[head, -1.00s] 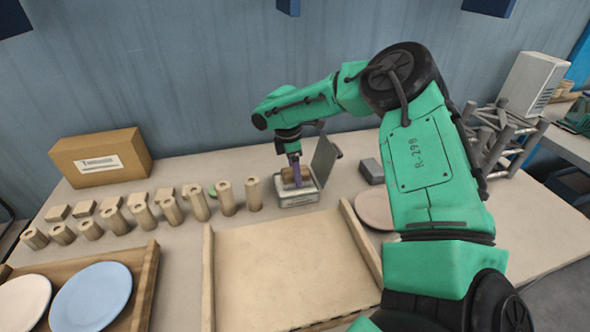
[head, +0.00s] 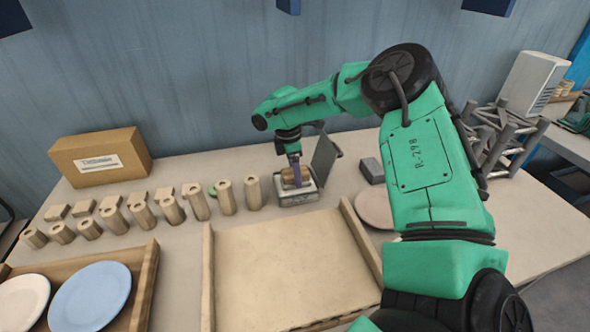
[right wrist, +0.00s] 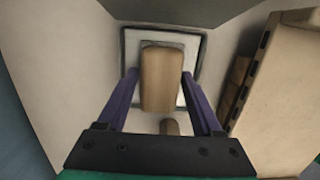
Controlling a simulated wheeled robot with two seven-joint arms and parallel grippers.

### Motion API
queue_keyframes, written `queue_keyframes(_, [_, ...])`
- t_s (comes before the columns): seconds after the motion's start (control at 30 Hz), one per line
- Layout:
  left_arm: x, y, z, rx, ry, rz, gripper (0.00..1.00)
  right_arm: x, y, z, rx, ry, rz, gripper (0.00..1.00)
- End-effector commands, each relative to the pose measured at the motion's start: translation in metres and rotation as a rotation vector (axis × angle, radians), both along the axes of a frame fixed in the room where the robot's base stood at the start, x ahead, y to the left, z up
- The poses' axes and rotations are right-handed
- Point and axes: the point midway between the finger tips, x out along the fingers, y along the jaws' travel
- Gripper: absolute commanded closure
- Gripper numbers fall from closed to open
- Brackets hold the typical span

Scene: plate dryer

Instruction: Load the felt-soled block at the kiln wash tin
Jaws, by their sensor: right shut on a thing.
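The kiln wash tin (head: 298,197) is a small grey box on the table, with its lid (head: 326,157) standing open on the right. My right gripper (head: 295,173) points down over the tin and is shut on a wooden block (head: 287,175). The block also shows in the right wrist view (right wrist: 161,80), between the two purple fingers and over the pale, dark-rimmed inside of the tin (right wrist: 194,48). Whether the block's underside touches the tin is hidden. My left gripper is not in view.
Several wooden cylinders (head: 227,198) stand in a row left of the tin. A cardboard box (head: 100,158) is behind them. A wooden tray (head: 290,265) lies in front, a rack with plates (head: 90,295) at front left. A grey block (head: 372,170) and pink plate (head: 373,207) are right.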

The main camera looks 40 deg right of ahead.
Motion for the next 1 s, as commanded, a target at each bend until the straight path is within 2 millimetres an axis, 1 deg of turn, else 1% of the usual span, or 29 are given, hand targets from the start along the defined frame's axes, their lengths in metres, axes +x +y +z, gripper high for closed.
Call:
queue_keyframes(0.2, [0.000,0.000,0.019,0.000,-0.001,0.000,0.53,0.000,0.000,0.022,0.001,-0.002,0.000,1.00])
queue_keyframes(0.7, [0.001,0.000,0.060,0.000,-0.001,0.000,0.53,0.000,0.000,0.071,0.000,-0.001,0.000,1.00])
queue_keyframes(1.0, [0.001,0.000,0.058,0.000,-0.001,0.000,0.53,0.000,0.000,0.070,0.000,-0.001,0.000,1.00])
